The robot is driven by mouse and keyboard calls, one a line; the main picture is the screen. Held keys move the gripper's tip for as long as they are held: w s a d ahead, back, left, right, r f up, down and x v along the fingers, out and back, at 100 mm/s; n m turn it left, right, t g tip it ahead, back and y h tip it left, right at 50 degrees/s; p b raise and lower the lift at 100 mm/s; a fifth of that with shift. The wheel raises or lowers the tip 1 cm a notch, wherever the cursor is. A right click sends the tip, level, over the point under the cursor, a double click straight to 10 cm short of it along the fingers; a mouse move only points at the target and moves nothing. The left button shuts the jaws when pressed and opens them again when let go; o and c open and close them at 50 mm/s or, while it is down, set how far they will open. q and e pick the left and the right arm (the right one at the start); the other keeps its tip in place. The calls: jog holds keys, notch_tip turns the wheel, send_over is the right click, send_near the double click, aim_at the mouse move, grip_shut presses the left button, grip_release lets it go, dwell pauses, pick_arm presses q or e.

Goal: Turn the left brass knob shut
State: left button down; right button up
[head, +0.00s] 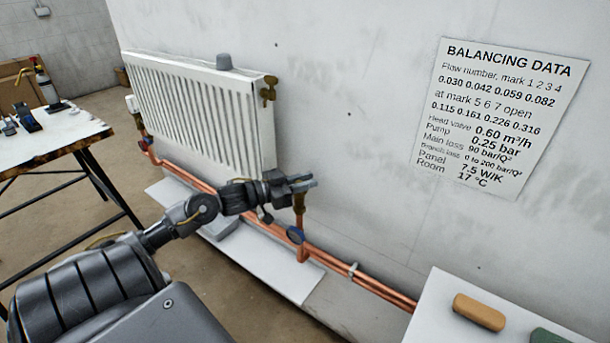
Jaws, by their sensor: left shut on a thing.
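A white panel radiator (195,108) hangs on the wall. My left gripper (306,183) is at its lower right corner, shut at the top of a brass valve (299,203) on an upright copper pipe. The jaws hide the top of this valve, so any knob there and its angle cannot be seen. Another brass fitting (268,90) sticks out at the radiator's upper right edge, apart from the gripper. At the radiator's left end is a white valve head (132,104) with brass below it. My right gripper is out of view.
Copper pipes (345,269) run low along the wall. A blue ring (295,235) sits on the pipe below the gripper. A white surface (440,295) at lower right bears a tan block (479,311). A workbench (60,132) with tools stands at left. A data sign (500,120) hangs on the wall.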

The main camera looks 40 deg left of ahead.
pick_arm(q)
jog(key=shift+r+m+g+h, duration=0.1)
jog(key=shift+m+g+h, duration=0.35)
jog(key=shift+h, duration=0.25)
jog(key=shift+m+g+h, duration=0.25)
jog(key=shift+m+h, duration=0.2)
jog(key=shift+h, duration=0.05)
jog(key=shift+d+m+g+h, duration=0.1)
jog(key=shift+m+g+h, duration=0.3)
jog(key=shift+m+h, duration=0.1)
jog(key=m+g+h, duration=0.1)
jog(key=m+g+h+b, duration=0.1)
jog(key=shift+s+d+h, duration=0.15)
jog(key=shift+h, duration=0.15)
jog(key=shift+s+m+g+h+b, duration=0.1)
jog(key=shift+m+g+h+b, duration=0.35)
jog(key=shift+g, duration=0.25)
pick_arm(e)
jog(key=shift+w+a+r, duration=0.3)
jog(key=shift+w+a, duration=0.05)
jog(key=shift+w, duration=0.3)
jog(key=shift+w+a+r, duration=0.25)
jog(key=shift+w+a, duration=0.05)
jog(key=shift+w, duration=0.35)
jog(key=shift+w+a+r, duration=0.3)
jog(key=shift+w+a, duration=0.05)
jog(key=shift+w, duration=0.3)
